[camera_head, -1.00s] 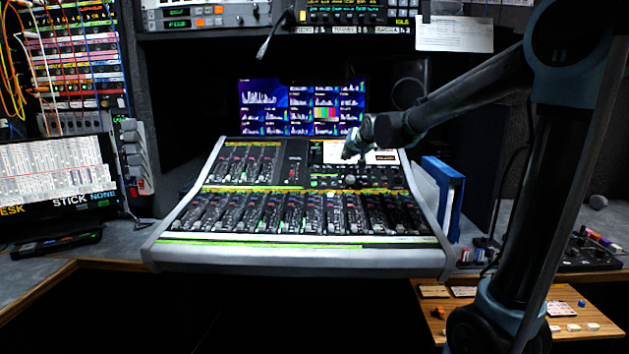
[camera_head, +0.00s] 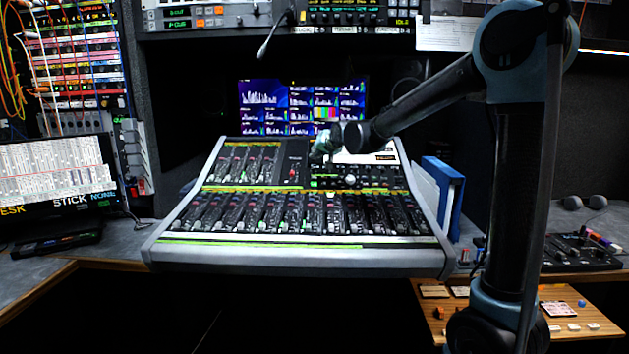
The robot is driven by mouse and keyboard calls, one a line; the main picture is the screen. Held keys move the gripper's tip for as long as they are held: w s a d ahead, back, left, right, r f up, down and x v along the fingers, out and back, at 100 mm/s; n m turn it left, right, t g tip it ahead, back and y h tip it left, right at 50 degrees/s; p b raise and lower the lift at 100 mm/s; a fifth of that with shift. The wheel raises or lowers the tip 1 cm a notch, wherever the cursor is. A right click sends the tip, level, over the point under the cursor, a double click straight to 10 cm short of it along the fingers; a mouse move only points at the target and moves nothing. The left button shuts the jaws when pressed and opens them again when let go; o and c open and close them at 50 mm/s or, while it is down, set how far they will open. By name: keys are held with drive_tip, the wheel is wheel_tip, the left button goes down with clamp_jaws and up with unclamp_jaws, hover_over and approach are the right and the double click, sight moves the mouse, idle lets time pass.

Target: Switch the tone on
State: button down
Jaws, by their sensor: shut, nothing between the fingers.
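The mixing console (camera_head: 296,253) fills the middle of the desk, with rows of faders and a raised upper panel. No control that I can read as the tone switch stands out; labels are too small to read. A small red control (camera_head: 293,172) shows on the upper panel, near its middle. My gripper (camera_head: 314,157) is shut and empty. It shows over the upper part of the console, just above and right of the red control. I cannot tell whether it touches the panel. My gripper and forearm hide part of the panel's top right.
A monitor (camera_head: 262,98) with level graphs stands behind the console. A gooseneck microphone (camera_head: 266,45) hangs above it. A blue binder (camera_head: 445,190) stands close to the console's right side. A patch bay with cables (camera_head: 75,60) is at the far left.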

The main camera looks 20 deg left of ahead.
drive_tip(key=shift+w+a+f, duration=0.1)
drive_tip(key=shift+w+f, duration=0.4)
drive_tip(key=shift+f, duration=0.7)
drive_tip(key=shift+w+a+f, duration=0.1)
drive_tip(key=shift+w+f, duration=0.35)
drive_tip(key=shift+f, duration=0.75)
drive_tip(key=shift+w+a+f, duration=0.1)
drive_tip(key=shift+w+f, duration=0.4)
drive_tip(key=shift+f, duration=0.7)
drive_tip(key=shift+w+a+f, duration=0.1)
drive_tip(key=shift+w+f, duration=0.15)
drive_tip(key=shift+f, duration=0.4)
drive_tip(key=shift+r, duration=0.15)
drive_tip(key=shift+s+r, duration=0.3)
drive_tip(key=shift+r, duration=0.3)
drive_tip(key=r, duration=0.1)
drive_tip(key=s+r, duration=0.1)
drive_tip(key=r, duration=0.1)
drive_tip(key=s+r, duration=0.1)
drive_tip(key=shift+d+r, duration=0.3)
idle(0.5)
